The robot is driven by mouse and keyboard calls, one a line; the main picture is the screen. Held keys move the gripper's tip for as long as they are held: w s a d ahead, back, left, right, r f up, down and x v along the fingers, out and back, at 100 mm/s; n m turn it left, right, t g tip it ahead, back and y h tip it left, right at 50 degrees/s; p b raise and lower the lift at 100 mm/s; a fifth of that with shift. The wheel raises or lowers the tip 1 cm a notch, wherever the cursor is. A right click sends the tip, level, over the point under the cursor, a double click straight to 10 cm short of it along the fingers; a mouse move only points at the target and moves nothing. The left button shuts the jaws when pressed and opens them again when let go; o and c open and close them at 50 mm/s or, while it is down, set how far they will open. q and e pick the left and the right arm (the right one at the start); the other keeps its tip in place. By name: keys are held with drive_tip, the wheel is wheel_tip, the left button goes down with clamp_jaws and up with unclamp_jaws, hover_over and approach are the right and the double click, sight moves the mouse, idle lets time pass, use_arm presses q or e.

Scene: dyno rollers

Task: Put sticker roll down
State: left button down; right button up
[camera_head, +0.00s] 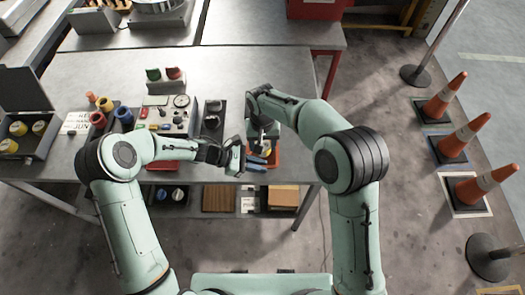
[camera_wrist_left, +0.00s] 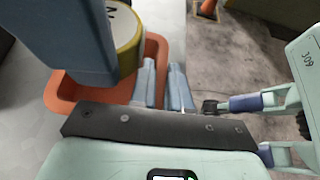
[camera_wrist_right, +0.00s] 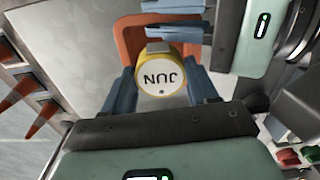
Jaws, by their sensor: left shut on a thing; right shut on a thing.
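In the left wrist view the roll's yellow edge (camera_wrist_left: 128,48) shows over the orange bin (camera_wrist_left: 72,100). The bin also shows below the roll in the right wrist view (camera_wrist_right: 128,45). My left gripper (camera_wrist_left: 163,88) is shut on the bin's near wall, its fingers close together on either side of it. In the head view the bin (camera_head: 274,154) is at the table's front edge, partly hidden by both grippers.
Left of my grippers the table holds small parts, dark trays (camera_head: 213,112), coloured rolls (camera_head: 124,115), a lettered card (camera_head: 75,123) and an open case (camera_head: 22,135). Boxes sit on a lower shelf. Traffic cones (camera_head: 464,137) stand on the floor at right. The table behind the bin is clear.

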drive_tip(key=shift+f, duration=2.35)
drive_tip(key=shift+f, duration=0.1)
drive_tip(key=o, duration=0.7)
wheel_tip(320, 180, up, 12)
drive_tip(key=shift+r, duration=0.1)
use_arm(q)
drive_tip(key=c, duration=1)
unclamp_jaws()
